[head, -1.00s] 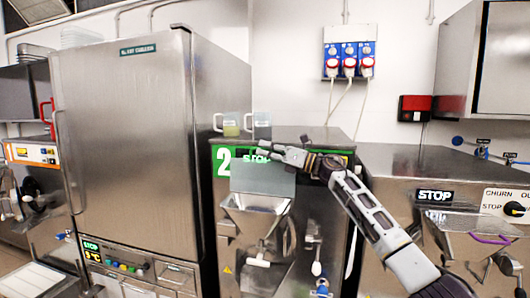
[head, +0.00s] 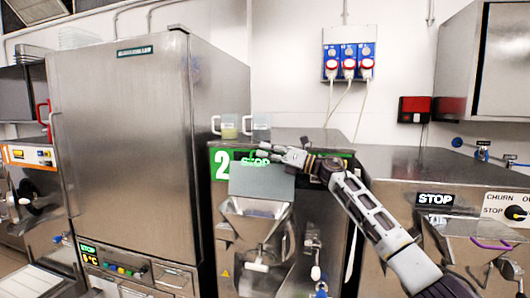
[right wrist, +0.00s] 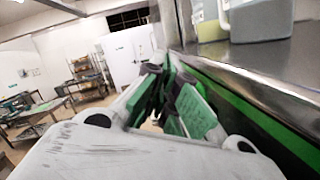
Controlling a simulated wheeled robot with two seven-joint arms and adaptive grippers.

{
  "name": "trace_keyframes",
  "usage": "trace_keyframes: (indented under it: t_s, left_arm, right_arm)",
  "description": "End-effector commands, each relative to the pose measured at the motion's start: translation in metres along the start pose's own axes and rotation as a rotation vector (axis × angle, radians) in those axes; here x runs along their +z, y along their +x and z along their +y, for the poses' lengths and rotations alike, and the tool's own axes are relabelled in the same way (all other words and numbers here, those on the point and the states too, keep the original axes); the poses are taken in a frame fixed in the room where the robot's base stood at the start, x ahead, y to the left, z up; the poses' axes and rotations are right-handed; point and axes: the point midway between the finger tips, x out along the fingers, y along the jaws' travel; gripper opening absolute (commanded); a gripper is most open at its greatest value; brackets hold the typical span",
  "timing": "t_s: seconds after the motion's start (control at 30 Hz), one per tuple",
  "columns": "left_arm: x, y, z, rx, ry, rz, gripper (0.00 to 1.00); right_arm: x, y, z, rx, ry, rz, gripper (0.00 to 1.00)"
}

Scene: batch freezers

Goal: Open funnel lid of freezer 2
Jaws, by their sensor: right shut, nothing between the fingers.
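Freezer 2 (head: 325,215) stands in the middle of the head view, marked with a white 2 on a green strip. Its funnel (head: 255,222) shows an open mouth. The funnel lid (head: 262,181), a flat grey plate, stands upright behind the mouth. My right gripper (head: 265,153) is at the lid's top edge, in front of the green strip; I cannot tell whether it touches the lid. In the right wrist view its fingers (right wrist: 172,108) are shut and empty beside the freezer's green strip (right wrist: 240,110). My left gripper is not in view.
Two clear jugs (head: 243,128) stand on top of freezer 2. A tall steel cabinet (head: 125,150) is close on the left. Another machine (head: 440,165) with a STOP label is on the right. Red and blue sockets (head: 349,62) with cables hang on the back wall.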

Motion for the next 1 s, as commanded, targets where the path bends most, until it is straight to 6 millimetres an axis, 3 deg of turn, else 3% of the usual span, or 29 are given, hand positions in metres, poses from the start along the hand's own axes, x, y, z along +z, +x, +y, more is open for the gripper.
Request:
trace_keyframes:
  t_s: [0.37,1.0]
  left_arm:
    - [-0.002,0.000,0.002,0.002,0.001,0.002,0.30]
    - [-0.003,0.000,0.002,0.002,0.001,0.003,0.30]
  right_arm:
    - [0.000,-0.027,-0.001,-0.001,0.000,-0.001,0.00]
    - [0.000,-0.102,0.000,-0.001,-0.001,0.000,0.00]
